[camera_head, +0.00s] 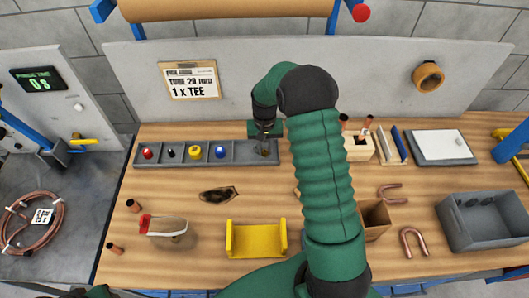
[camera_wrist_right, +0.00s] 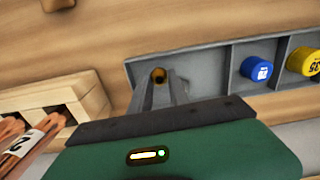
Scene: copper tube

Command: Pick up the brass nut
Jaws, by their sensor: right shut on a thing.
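The brass nut (camera_wrist_right: 158,75) shows in the right wrist view as a small brown-gold ring between the two grey fingers of my right gripper (camera_wrist_right: 160,82). The fingers are shut on it, at the end compartment of the grey divided tray (camera_wrist_right: 205,62). In the head view my right gripper (camera_head: 264,143) points down over the right end of that tray (camera_head: 235,143), and the nut cannot be made out clearly there. I cannot tell whether the nut touches the tray floor. My left gripper is not in view.
Other tray compartments hold a red piece (camera_head: 148,152), a dark piece (camera_head: 171,152), a yellow piece (camera_head: 195,152) and a blue piece (camera_head: 220,152). A yellow cradle (camera_head: 256,240) stands in front. A wooden block (camera_head: 358,149) with copper pieces stands right of the tray. A grey bin (camera_head: 485,222) is far right.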

